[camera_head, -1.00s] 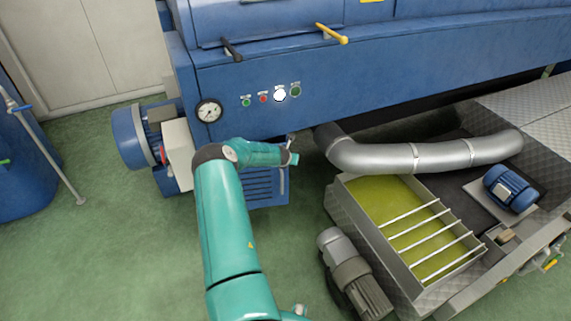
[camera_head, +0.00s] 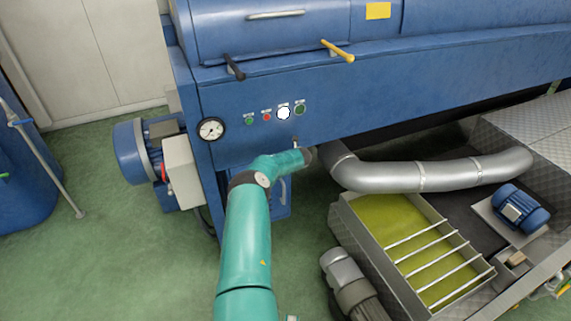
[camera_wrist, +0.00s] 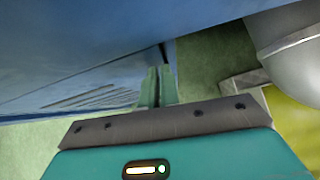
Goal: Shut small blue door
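The small blue door (camera_head: 283,203) is low on the blue machine's front, with a pale handle along its right side. My arm covers its left and upper part in the head view. Its slotted face (camera_wrist: 85,98) shows at the left in the wrist view. I cannot tell exactly how far it stands open. My gripper (camera_head: 309,155) is by the door's upper right, its fingers hidden in the head view. In the wrist view its two green fingers (camera_wrist: 157,86) are together with nothing visible between them, beside the door's right end. Contact is unclear.
A silver pipe (camera_head: 430,177) runs close to the right of my gripper. Below it is a metal tank (camera_head: 345,225) of yellow-green liquid. A gauge (camera_head: 211,129) and buttons sit above the door. A blue motor (camera_head: 130,152) stands left.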

